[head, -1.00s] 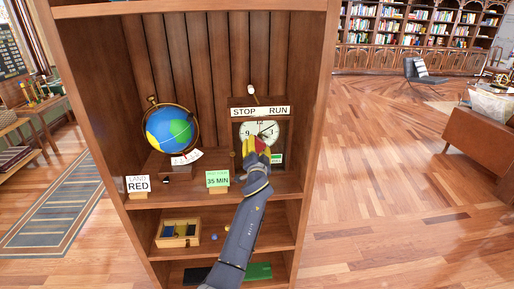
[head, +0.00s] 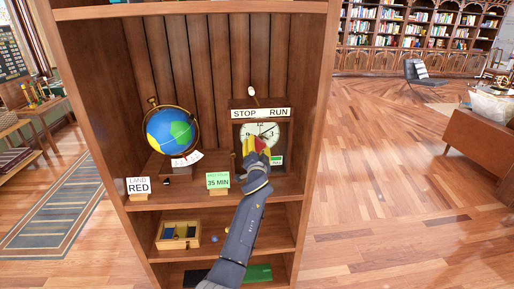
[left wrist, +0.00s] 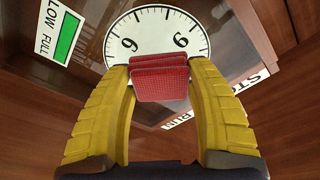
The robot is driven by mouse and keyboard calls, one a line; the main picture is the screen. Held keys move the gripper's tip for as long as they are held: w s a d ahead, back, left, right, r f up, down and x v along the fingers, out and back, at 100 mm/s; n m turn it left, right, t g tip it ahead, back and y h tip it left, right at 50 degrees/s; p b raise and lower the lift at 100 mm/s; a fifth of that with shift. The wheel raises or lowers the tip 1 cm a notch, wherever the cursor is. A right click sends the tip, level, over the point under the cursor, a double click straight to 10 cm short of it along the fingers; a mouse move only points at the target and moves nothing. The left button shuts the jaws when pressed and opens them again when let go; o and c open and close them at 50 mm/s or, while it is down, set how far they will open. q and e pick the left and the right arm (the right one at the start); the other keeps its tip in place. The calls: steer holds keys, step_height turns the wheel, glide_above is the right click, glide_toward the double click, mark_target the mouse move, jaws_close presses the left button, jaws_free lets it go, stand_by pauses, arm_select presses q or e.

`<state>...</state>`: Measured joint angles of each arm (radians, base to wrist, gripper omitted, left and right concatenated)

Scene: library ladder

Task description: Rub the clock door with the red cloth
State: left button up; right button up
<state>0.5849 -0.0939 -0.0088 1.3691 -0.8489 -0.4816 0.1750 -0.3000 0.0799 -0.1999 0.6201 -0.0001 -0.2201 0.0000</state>
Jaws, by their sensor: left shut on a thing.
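The clock (head: 260,130) stands on the upper shelf at the right, under a STOP / RUN sign (head: 260,113). Its white dial also shows large in the left wrist view (left wrist: 150,32). My left gripper (head: 257,148) is in front of the lower part of the clock. Its yellow fingers are shut on the folded red cloth (left wrist: 160,78), which covers the lower part of the dial in the wrist view. I cannot tell whether the cloth touches the clock door. My right gripper is not in view.
A globe (head: 170,131) stands left of the clock. A LAND RED card (head: 138,186) and a green 35 MIN card (head: 218,181) stand at the shelf's front. A wooden box (head: 179,235) is on the shelf below. The cabinet's right side wall (head: 313,120) is close to the clock.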

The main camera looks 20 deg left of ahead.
mark_target(273, 141)
arm_select(q)
steer(key=shift+d, duration=0.1)
steer(key=shift+w+d, duration=0.45)
steer(key=shift+d, duration=0.6)
steer(key=shift+w+d, duration=0.45)
steer(key=shift+d, duration=0.55)
steer(key=shift+w+d, duration=0.45)
steer(key=shift+d, duration=0.6)
